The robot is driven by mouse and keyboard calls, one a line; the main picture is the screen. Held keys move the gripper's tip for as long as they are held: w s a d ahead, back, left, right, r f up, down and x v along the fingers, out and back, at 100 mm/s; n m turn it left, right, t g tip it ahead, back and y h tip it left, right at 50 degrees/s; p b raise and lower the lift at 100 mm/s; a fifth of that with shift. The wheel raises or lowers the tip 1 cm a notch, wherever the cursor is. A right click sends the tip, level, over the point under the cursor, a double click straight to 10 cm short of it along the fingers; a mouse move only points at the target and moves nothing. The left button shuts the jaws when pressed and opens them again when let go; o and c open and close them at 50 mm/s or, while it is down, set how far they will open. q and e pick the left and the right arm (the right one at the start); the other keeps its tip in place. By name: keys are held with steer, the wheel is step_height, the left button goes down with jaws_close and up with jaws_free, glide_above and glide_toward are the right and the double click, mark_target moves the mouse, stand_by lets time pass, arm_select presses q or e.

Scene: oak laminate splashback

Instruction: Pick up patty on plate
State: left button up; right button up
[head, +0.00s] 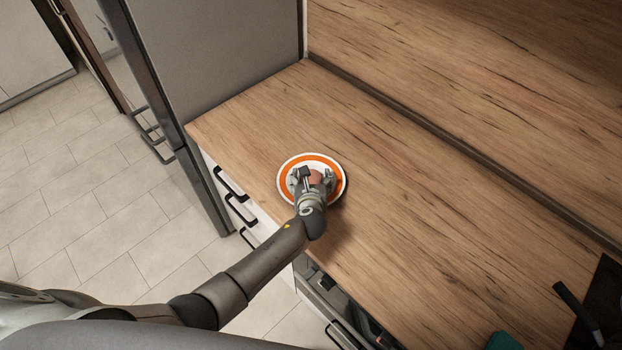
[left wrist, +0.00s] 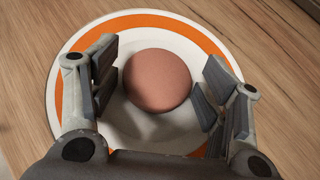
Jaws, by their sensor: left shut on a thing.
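The patty (head: 315,178) is a round, brownish-pink piece over the middle of a white plate with an orange ring (head: 309,157). In the left wrist view the patty (left wrist: 157,80) shows large between the fingers, above the plate's white centre; I cannot tell whether it still touches the plate. My left gripper (head: 314,180) reaches down over the plate and is shut on the patty, with one finger on each side. Its fingers and wrist hide the near part of the plate in the head view. My right gripper is not in view.
The plate stands on a wooden counter (head: 400,230) near its front edge, above drawers with black handles. A grey fridge (head: 220,50) rises at the counter's left end. A black-handled item (head: 575,305) and a green thing (head: 505,341) lie at lower right. The counter between is clear.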

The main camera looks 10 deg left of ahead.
arm_select(q)
steer(key=shift+s+f, duration=0.2)
steer(key=shift+f, duration=0.1)
steer(key=c, duration=0.5)
steer(key=shift+c, duration=0.2)
steer(key=shift+r, duration=0.1)
